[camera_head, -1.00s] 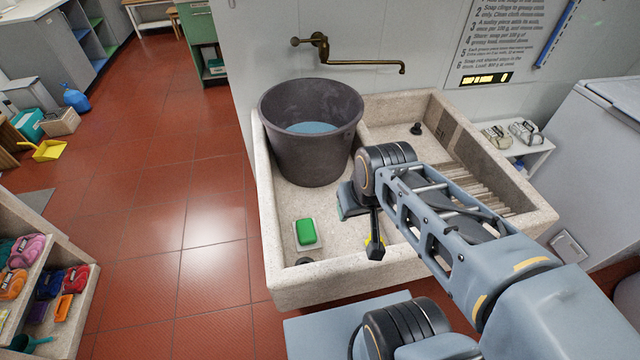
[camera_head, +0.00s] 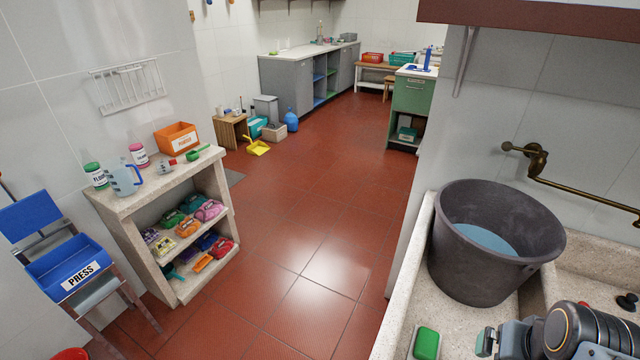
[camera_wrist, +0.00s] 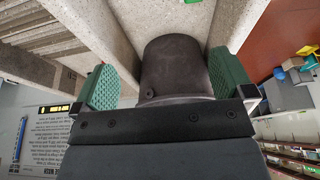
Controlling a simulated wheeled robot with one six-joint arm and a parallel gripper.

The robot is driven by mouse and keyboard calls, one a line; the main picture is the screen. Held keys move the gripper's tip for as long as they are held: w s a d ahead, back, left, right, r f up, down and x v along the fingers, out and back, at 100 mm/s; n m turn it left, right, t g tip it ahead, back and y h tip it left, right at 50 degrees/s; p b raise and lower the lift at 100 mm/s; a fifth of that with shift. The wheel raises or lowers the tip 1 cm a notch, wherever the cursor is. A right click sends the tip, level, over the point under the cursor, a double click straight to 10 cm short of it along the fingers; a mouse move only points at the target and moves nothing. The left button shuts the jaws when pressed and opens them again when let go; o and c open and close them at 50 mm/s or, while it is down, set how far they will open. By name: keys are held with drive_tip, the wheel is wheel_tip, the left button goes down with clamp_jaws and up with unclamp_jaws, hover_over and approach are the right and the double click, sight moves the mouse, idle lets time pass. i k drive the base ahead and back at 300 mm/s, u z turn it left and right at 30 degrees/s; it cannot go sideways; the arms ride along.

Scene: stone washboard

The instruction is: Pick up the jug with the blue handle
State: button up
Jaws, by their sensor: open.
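The jug (camera_head: 125,179) is pale and see-through with a blue handle. It stands upright on top of the stone shelf unit (camera_head: 196,165) at the left of the head view, next to white tubs with green and pink lids. My gripper (camera_wrist: 163,62) is open, with green pads apart and nothing gripped between them. In the head view only part of it shows, low at the right over the stone sink, far from the jug. I cannot make out the jug in the wrist view.
A dark bucket (camera_head: 498,240) with bluish contents stands in the stone sink (camera_head: 404,325), close to my gripper, with a green block (camera_head: 427,342) nearby. A blue press stand (camera_head: 70,268) is left of the shelf unit. The red tiled floor (camera_head: 310,215) between is largely clear.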

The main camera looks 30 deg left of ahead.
sight(117, 170)
drive_tip(key=u, duration=2.4)
drive_tip(key=i, duration=2.4)
drive_tip(key=z, duration=1.65)
drive_tip(key=i, duration=0.8)
drive_tip(key=u, duration=2.45)
